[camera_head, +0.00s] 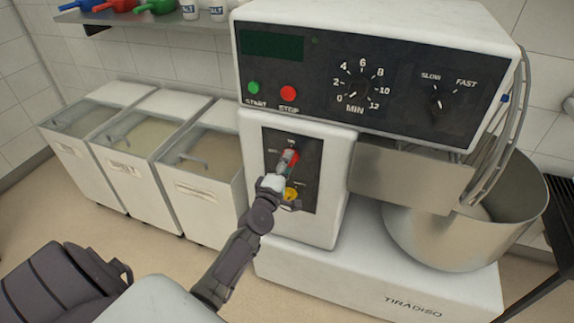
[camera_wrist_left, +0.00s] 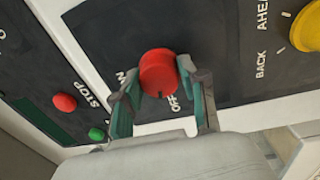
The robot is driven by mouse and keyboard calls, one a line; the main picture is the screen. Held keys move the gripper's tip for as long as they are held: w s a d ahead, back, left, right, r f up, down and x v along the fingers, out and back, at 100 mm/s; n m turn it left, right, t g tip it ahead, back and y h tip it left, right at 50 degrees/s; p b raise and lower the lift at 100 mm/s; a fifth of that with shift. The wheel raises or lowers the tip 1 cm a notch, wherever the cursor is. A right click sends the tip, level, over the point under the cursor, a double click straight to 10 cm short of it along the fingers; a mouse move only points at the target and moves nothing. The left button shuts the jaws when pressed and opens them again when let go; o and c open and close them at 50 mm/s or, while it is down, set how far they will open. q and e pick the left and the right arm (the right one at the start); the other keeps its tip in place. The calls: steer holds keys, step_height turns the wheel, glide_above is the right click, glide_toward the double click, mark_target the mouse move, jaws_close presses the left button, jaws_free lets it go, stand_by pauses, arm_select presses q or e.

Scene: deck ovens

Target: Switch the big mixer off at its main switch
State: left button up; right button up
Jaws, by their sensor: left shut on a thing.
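The big mixer (camera_head: 310,205) stands in front of me, with its dark control panel on top. Its main switch is a red round knob (camera_wrist_left: 158,72) on the small dark plate (camera_head: 312,186) on the column. My left gripper (camera_wrist_left: 158,76) has its fingers on either side of this knob and is shut on it. In the head view my left gripper (camera_head: 286,164) hides most of the knob. OFF lettering shows beside the knob in the wrist view; another label is partly covered by a finger. Which position the knob points to I cannot tell. My right gripper is not in view.
A yellow knob (camera_head: 291,194) sits just below the gripper. Green START (camera_head: 254,88) and red STOP (camera_head: 289,93) buttons are above. The steel bowl (camera_head: 455,235) is at right. Lidded bins (camera_head: 200,190) stand at left, and a shelf (camera_head: 150,19) hangs behind them.

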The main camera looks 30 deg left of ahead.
arm_select(q)
steer(key=shift+f+n, duration=0.1)
steer(key=shift+n, duration=1.2)
steer(key=o, duration=1.1)
steer(key=shift+o, duration=0.2)
steer(key=r+v, duration=0.1)
steer(key=v, duration=1.1)
steer(key=shift+f, duration=0.45)
